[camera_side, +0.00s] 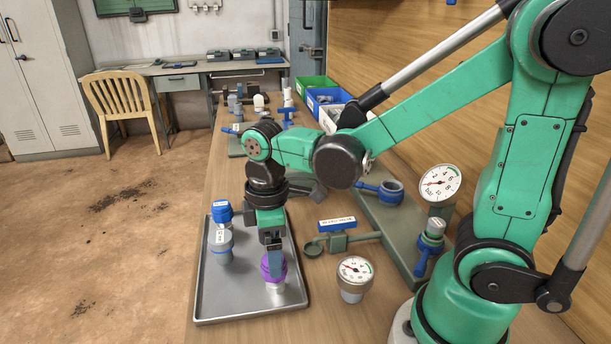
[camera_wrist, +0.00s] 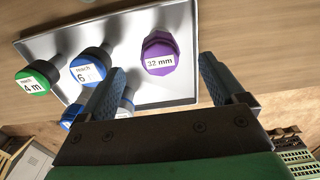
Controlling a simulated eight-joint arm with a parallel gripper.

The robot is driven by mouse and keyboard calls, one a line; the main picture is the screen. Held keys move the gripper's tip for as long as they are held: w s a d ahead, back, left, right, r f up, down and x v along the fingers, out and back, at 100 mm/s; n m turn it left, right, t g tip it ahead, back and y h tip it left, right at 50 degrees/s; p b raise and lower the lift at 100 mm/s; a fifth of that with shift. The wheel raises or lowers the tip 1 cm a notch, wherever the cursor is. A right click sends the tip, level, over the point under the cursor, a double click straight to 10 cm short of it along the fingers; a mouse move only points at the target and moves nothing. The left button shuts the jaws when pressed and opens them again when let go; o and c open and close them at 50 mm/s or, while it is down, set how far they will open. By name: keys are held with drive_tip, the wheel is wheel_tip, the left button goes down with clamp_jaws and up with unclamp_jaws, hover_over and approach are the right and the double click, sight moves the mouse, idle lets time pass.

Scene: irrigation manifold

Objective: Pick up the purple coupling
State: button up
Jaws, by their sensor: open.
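The purple coupling (camera_side: 272,268) stands on the metal tray (camera_side: 232,307), near the tray's front right corner in the side view. In the wrist view the purple coupling (camera_wrist: 160,50) shows its top, labelled "32 mm". My gripper (camera_side: 275,268) points down at the coupling in the side view and partly covers it. In the wrist view my gripper (camera_wrist: 161,68) has its two fingers spread apart with the coupling showing between and beyond the tips. The fingers look clear of it; exact height above it is hard to tell.
The tray also holds a blue-capped fitting (camera_side: 222,210) and a grey fitting (camera_side: 220,243). The wrist view shows a green-capped fitting (camera_wrist: 38,77) and a blue one (camera_wrist: 86,68). A gauge (camera_side: 355,270) and a blue-handled valve (camera_side: 337,224) stand right of the tray.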

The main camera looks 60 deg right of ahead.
drive_tip(key=shift+f, duration=2.7)
drive_tip(key=shift+c, duration=0.2)
clamp_jaws()
drive_tip(key=shift+r, duration=0.2)
